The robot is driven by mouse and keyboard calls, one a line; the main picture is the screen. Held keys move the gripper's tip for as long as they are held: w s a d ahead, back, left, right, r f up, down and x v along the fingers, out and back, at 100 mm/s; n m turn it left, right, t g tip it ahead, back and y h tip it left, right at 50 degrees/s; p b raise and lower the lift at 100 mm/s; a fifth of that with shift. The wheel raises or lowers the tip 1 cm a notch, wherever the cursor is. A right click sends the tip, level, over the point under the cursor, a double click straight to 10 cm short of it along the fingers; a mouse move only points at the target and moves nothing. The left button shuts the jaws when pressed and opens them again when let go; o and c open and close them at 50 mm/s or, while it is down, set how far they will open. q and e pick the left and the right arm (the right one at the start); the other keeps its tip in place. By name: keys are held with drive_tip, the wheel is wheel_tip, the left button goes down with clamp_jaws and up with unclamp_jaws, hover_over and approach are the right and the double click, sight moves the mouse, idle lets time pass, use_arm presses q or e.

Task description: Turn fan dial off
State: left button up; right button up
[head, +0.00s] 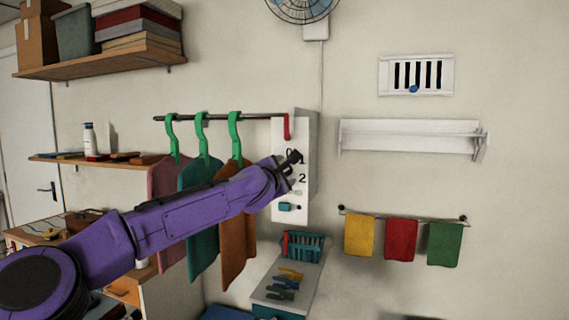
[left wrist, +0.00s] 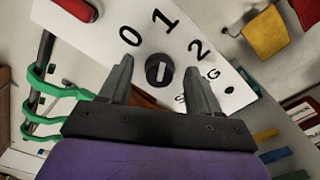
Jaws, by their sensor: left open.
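The fan dial (left wrist: 159,70) is a dark round knob with a white mark, set on a white panel (head: 291,212) with the labels 0, 1, 2 and SWING. In the left wrist view its mark lines up roughly with the 1. The fan (head: 302,8) is on the wall above, cut by the top edge. My left gripper (head: 292,161) is at the panel, open. In the left wrist view its two fingers (left wrist: 160,78) appear either side of the dial; I cannot tell whether they touch it. In the head view the gripper hides the dial. My right gripper is out of view.
Green hangers (head: 202,135) with clothes hang on a rod left of the panel, behind my left arm. A red item (head: 287,126) is at the panel's top. A teal basket (head: 305,246) and several pegs (head: 284,284) are below. The wall to the right holds a white shelf (head: 410,138).

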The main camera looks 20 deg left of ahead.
use_arm(q)
drive_tip(key=shift+w, duration=0.45)
drive_tip(key=c, duration=1)
drive_tip(key=shift+f+n, duration=0.1)
drive_tip(key=shift+n, duration=0.2)
drive_tip(key=n+b, duration=0.4)
drive_tip(key=n, duration=0.7)
drive_tip(key=shift+a, duration=0.2)
drive_tip(key=shift+n, duration=0.3)
